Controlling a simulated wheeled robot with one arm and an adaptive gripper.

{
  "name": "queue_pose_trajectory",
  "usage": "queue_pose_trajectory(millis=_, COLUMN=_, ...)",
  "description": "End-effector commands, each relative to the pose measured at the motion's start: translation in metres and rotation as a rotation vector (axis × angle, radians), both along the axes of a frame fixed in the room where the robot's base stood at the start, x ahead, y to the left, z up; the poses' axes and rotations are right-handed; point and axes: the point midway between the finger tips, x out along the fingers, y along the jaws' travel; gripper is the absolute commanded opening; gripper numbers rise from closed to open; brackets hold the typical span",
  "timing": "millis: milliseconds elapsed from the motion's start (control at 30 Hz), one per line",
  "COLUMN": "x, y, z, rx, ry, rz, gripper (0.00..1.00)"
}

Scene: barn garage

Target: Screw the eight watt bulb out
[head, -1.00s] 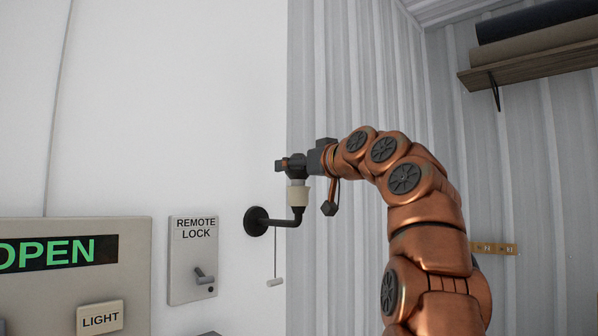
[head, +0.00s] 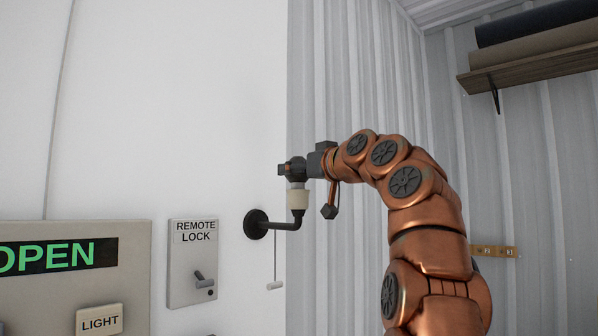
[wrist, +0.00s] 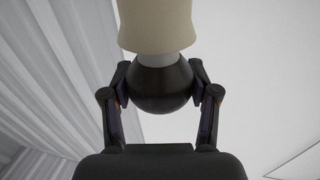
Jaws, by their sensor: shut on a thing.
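The bulb (wrist: 163,94) is dark and round with a pale neck in the wrist view. Its neck meets a cream socket (wrist: 156,24), which also shows in the head view (head: 298,200), upright on a black wall lamp arm (head: 284,225). My gripper (head: 293,169) is just above the socket. In the wrist view its two fingers (wrist: 160,78) press on both sides of the bulb. The bulb is mostly hidden by the fingers in the head view. I cannot read a wattage on it.
A pull cord with a white handle (head: 275,285) hangs under the lamp arm. A remote lock panel (head: 192,262) with a switch and a panel with an OPEN display (head: 60,255) are at left. A shelf (head: 530,71) with rolls is high at right.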

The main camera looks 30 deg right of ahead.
Motion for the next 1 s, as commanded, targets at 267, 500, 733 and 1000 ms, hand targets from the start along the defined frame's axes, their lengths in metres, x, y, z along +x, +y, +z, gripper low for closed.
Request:
queue_pose_trajectory(millis=267, x=0.0020, y=-0.0003, z=0.0011, rx=0.000, ry=0.001, rz=0.108, gripper=0.40)
queue_pose_trajectory(millis=500, x=0.0010, y=-0.0002, z=0.0024, rx=0.004, ry=0.000, rz=0.167, gripper=0.40)
queue_pose_trajectory(millis=733, x=0.0011, y=0.0004, z=0.0012, rx=0.002, ry=0.002, rz=0.223, gripper=0.40)
queue_pose_trajectory(millis=1000, x=0.0013, y=-0.0007, z=0.0013, rx=0.003, ry=0.001, rz=0.273, gripper=0.40)
